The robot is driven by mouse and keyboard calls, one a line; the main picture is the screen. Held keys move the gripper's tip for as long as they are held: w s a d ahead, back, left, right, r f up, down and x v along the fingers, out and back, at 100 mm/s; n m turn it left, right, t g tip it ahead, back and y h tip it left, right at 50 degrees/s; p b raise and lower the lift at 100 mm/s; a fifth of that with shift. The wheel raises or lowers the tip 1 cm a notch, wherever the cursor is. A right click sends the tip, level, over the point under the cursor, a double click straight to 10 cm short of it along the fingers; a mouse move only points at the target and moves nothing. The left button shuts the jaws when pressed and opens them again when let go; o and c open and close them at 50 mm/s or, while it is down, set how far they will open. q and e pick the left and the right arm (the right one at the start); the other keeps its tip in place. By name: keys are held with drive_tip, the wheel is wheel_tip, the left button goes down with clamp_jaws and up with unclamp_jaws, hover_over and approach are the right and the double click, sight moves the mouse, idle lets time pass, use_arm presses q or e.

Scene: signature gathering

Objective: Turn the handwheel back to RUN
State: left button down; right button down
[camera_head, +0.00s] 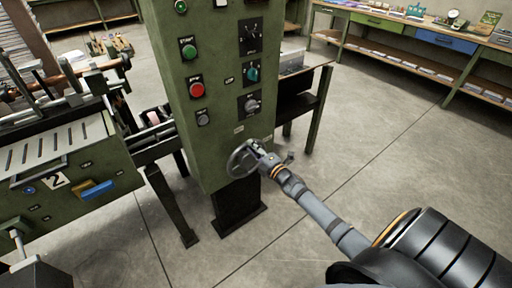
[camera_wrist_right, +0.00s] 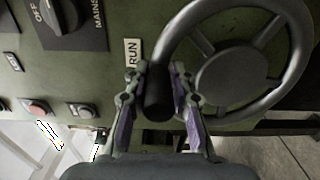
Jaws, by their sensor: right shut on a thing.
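The grey handwheel (camera_head: 232,166) is low on the front of the green control column, at its lower right. My right gripper (camera_head: 257,150) reaches it from the lower right. In the right wrist view the handwheel (camera_wrist_right: 228,78) fills the upper right, with spokes and a round hub. Its short dark handle (camera_wrist_right: 157,98) stands out at the rim's left side. My right gripper (camera_wrist_right: 160,82) has its two fingers on either side of this handle and is shut on it. The RUN label (camera_wrist_right: 132,53) is just left of the handle, beside the rim. My left gripper is not in view.
The green control column (camera_head: 213,140) carries a green button (camera_head: 189,52), a red button (camera_head: 197,90) and several knobs. A green machine (camera_head: 85,170) stands on the left. Benches with drawers (camera_head: 440,40) line the back right. The floor at right is open.

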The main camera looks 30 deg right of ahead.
drive_tip(key=shift+a+r, duration=0.3)
drive_tip(key=shift+a, duration=0.1)
drive_tip(key=c, duration=1.1)
unclamp_jaws()
drive_tip(key=shift+a+f, duration=0.1)
drive_tip(key=shift+c, duration=0.2)
drive_tip(key=shift+s+f, duration=0.1)
drive_tip(key=s+d, duration=0.1)
drive_tip(key=s, duration=1)
drive_tip(key=shift+s, duration=0.35)
